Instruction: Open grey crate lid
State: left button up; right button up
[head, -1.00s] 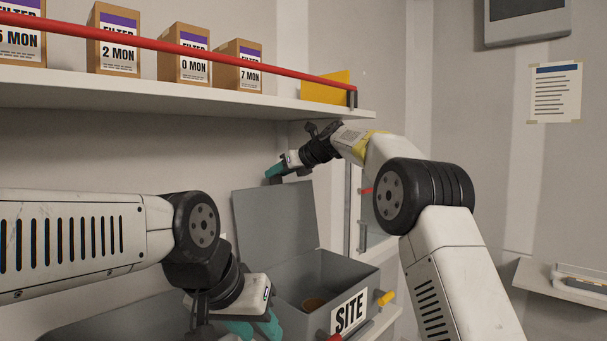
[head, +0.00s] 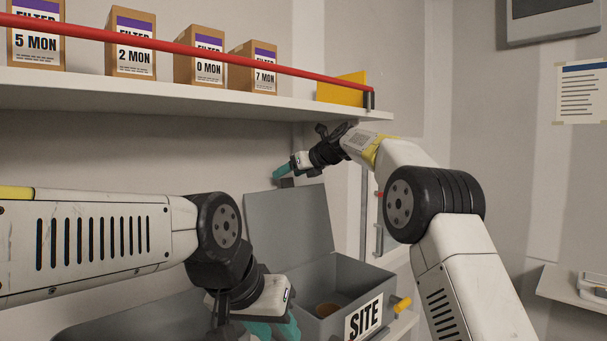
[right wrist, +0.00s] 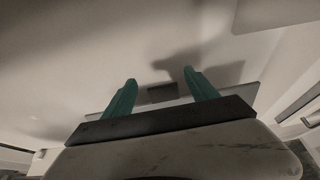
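The grey crate (head: 357,277) stands at the lower middle of the head view, with a SITE label on its front. Its lid (head: 290,222) stands raised, nearly upright, at the back. A brown round thing (head: 327,310) lies inside the crate. My right gripper (head: 281,173) is at the lid's top edge; contact is unclear. In the right wrist view its teal fingers (right wrist: 160,95) are apart, with a small dark grey piece (right wrist: 162,92) showing between or beyond them. My left gripper (head: 272,329) is low at the crate's left side, its fingertips partly cut off by the frame.
A shelf (head: 190,101) with a red rail (head: 200,50) and several filter boxes (head: 199,57) runs above the lid and my right gripper. A yellow panel (head: 342,90) stands at its right end. A yellow knob (head: 402,303) sits right of the crate.

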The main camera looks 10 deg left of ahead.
jog(key=shift+d, duration=0.1)
jog(key=s+d+r, duration=0.1)
jog(key=s+d, duration=0.7)
jog(key=d, duration=0.3)
jog(key=shift+s+d, duration=0.4)
jog(key=s+d+f+n+h, duration=0.3)
jog(key=s+d+f+n, duration=0.4)
jog(key=s, duration=0.5)
jog(key=s+d+f+n+g+h, duration=0.1)
jog(key=s+d+f+n+h, duration=0.1)
jog(key=s+d+f+n, duration=0.5)
jog(key=s+d+f+n+h, duration=0.3)
jog(key=s+d+f+n, duration=0.4)
jog(key=s+d+n, duration=0.4)
jog(key=s, duration=0.6)
jog(key=shift+s+d+f+n+g+h, duration=0.2)
jog(key=shift+s+d+n+g+h, duration=0.1)
jog(key=shift+s+d+n, duration=0.1)
